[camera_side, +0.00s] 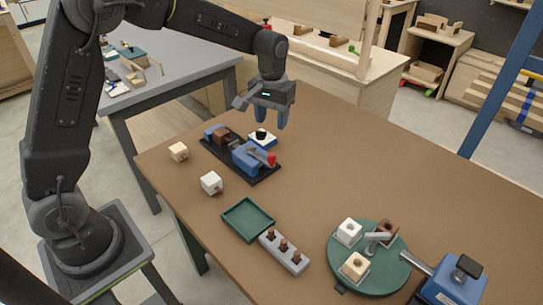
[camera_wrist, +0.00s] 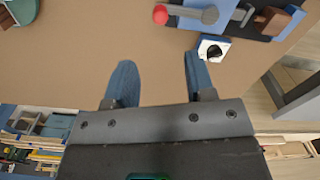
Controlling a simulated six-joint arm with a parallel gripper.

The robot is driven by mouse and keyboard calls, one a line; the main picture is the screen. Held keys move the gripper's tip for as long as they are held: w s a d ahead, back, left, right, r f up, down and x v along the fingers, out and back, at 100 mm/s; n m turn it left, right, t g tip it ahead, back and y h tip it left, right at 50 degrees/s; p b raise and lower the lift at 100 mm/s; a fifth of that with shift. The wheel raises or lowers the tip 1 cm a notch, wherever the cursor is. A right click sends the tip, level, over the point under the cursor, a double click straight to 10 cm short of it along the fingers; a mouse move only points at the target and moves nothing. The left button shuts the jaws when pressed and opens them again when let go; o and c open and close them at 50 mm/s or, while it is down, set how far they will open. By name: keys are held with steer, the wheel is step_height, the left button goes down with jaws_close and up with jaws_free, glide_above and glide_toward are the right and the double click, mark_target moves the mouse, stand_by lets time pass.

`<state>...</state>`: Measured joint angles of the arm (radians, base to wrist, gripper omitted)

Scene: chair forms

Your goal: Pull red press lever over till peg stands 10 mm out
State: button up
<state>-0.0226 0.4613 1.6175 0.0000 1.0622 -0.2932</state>
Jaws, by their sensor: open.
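The press (camera_side: 248,157) has blue blocks on a black base plate, with a brown block (camera_side: 221,137) between them. Its lever ends in a red knob (camera_side: 271,159) at the right end of the base. In the wrist view the red knob (camera_wrist: 160,14) sits at the top, on a grey lever arm (camera_wrist: 193,13). My gripper (camera_side: 268,122) is open and empty above the table, behind the press. In the wrist view its two fingers (camera_wrist: 157,68) stand apart, and the red knob lies beyond them. I cannot make out how far any peg stands out.
A white block with a black top (camera_side: 262,137) sits right behind the press, close to my fingers. Two pale cubes (camera_side: 211,183) lie in front. A green tray (camera_side: 240,229), grey peg rack (camera_side: 272,254), green turntable (camera_side: 372,281) and blue device (camera_side: 455,283) stand nearer.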

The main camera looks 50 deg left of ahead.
mark_target(271, 155)
step_height(271, 155, down, 13)
steer(key=shift+r, duration=0.2)
stand_by(0.3)
jaws_close()
stand_by(0.4)
